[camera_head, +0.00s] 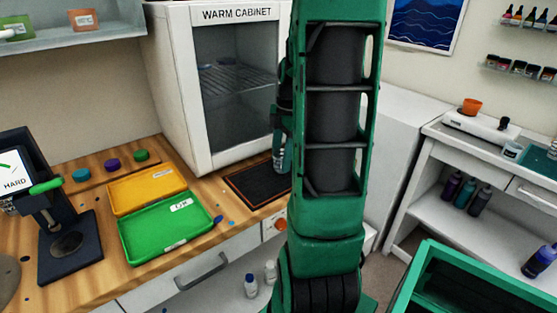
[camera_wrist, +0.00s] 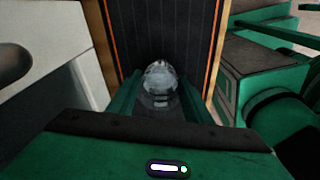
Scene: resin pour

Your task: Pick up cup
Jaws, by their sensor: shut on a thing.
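A clear, see-through cup (camera_wrist: 160,82) shows in the wrist view, between the two green fingers of my gripper (camera_wrist: 163,108). The gripper is shut on it. Behind the cup in that view lies a black mat (camera_wrist: 130,25) with orange edge lines. In the head view the cup (camera_head: 279,158) is a small clear shape at the left edge of my arm, over the black mat (camera_head: 248,185) in front of the warm cabinet. My arm hides most of the gripper there. I cannot tell whether the cup touches the mat.
The white warm cabinet (camera_head: 178,75) stands behind the mat, its glass front facing the bench. A green tray (camera_head: 150,243) and an orange tray (camera_head: 122,199) lie to the left. A dark device with a screen (camera_head: 62,255) stands far left. A white side table (camera_head: 455,134) is at right.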

